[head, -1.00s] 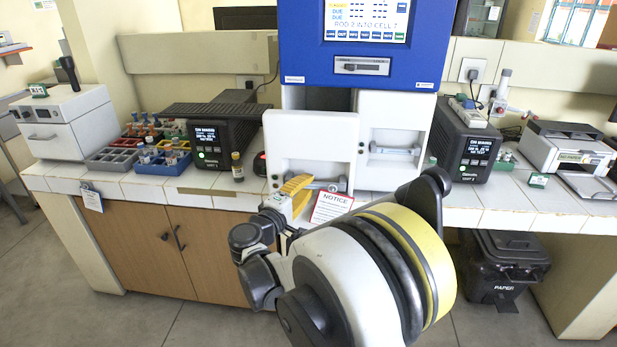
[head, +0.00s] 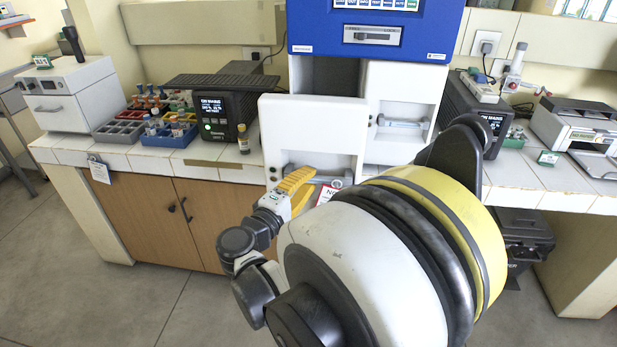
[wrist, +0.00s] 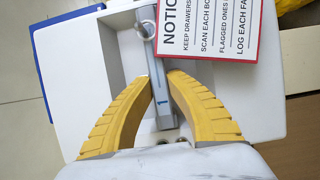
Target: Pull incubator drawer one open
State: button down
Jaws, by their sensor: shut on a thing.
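The incubator is a blue-topped unit (head: 430,45) with two white drawers side by side. The left drawer (head: 310,122) stands pulled out, its front well forward of the right drawer (head: 400,83), with a dark gap above and behind it. I cannot read any drawer number. My gripper (head: 303,183) has yellow fingers shut on the grey bar handle (head: 335,181) of the left drawer. In the wrist view, my gripper (wrist: 161,77) has one finger on each side of the handle (wrist: 162,110). The drawer's inside is hidden.
A red-edged notice card (wrist: 212,30) hangs beside the handle, and shows partly in the head view (head: 328,194). A small vial (head: 243,139) stands on the bench left of the drawer. Dark units stand on both sides. Floor in front of the cupboard (head: 170,222) is clear.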

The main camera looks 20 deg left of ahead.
jog(key=c, duration=1.3)
grip_release()
jog(key=s+a, duration=0.1)
jog(key=s, duration=1)
jog(key=shift+s+a, duration=0.4)
